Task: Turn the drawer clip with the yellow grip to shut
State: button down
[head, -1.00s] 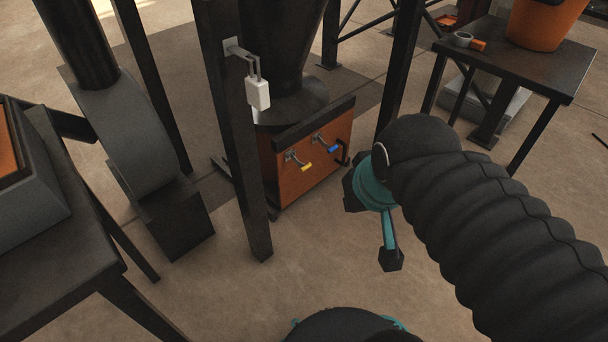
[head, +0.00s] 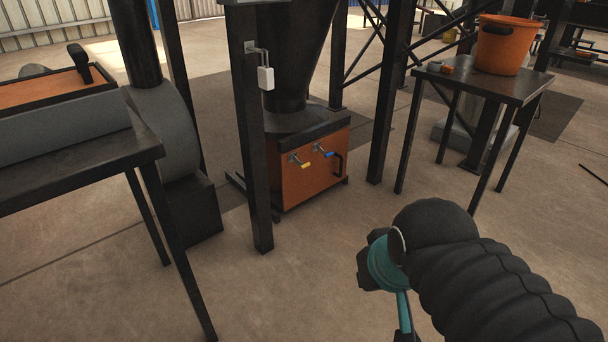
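The drawer clip with the yellow grip (head: 305,165) is on the front of an orange drawer box (head: 315,182) below a dark hopper, just right of a dark post. A second clip with a blue grip (head: 328,154) sits to its right. A dark handle (head: 338,164) is at the box's right edge. My arm, in a black ribbed sleeve with a teal joint, reaches in from the lower right, well apart from the clips. My gripper's fingers do not show clearly; its end lies at or below the bottom edge.
A dark post (head: 257,150) with a white box (head: 265,78) stands left of the drawer. A dark table (head: 100,165) is at left. A small table (head: 480,82) with an orange bucket (head: 505,45) is at upper right. The floor before the drawer is clear.

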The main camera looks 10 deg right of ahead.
aim_at(302, 165)
jog(key=u, duration=0.15)
jog(key=i, duration=1.3)
jog(key=z, duration=0.3)
